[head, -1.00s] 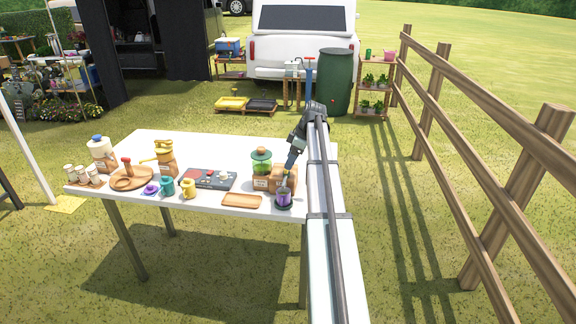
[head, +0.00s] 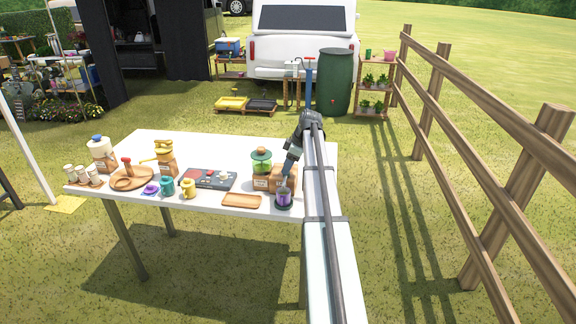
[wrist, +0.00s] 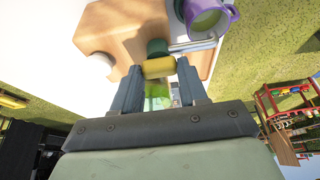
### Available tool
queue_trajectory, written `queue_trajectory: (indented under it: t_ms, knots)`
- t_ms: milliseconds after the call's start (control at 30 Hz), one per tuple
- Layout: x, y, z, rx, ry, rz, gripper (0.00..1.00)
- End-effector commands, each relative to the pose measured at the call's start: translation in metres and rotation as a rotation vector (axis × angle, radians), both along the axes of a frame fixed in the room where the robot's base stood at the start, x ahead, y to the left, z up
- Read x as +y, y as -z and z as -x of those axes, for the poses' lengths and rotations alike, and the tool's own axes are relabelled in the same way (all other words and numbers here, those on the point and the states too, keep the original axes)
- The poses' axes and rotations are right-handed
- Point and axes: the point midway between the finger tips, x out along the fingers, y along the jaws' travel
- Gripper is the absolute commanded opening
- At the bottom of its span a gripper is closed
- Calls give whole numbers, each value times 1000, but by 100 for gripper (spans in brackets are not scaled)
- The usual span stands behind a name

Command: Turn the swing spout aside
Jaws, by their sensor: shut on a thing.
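A silver spout (wrist: 193,46) runs from a dark green fitting (wrist: 157,47) on a wooden block (wrist: 130,30) towards a purple cup (wrist: 212,20), near the cup's rim. My gripper (wrist: 158,72) is shut on a yellow piece (wrist: 158,67) beside that fitting; I cannot tell how the piece joins the spout. In the head view my gripper (head: 284,181) reaches down at the front of the wooden block (head: 278,174), just above the purple cup (head: 284,198), and hides most of the spout.
A green-lidded jar (head: 261,160) stands just left of my gripper. A wooden tray (head: 241,200) and a dark panel with knobs (head: 210,179) lie farther left on the white table (head: 215,145). A wooden fence (head: 480,120) runs along the right.

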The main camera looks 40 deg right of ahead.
Motion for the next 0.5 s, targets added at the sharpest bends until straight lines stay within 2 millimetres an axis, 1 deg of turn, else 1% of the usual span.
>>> queue_trajectory:
  t_ms: [33,67,367,400,500]
  knots:
    - [0,0,0,0,0,0,34]
    - [0,0,0,0,0,0,31]
    - [0,0,0,0,0,0,2]
    - [0,0,0,0,0,0,0]
    - [0,0,0,0,0,0,0]
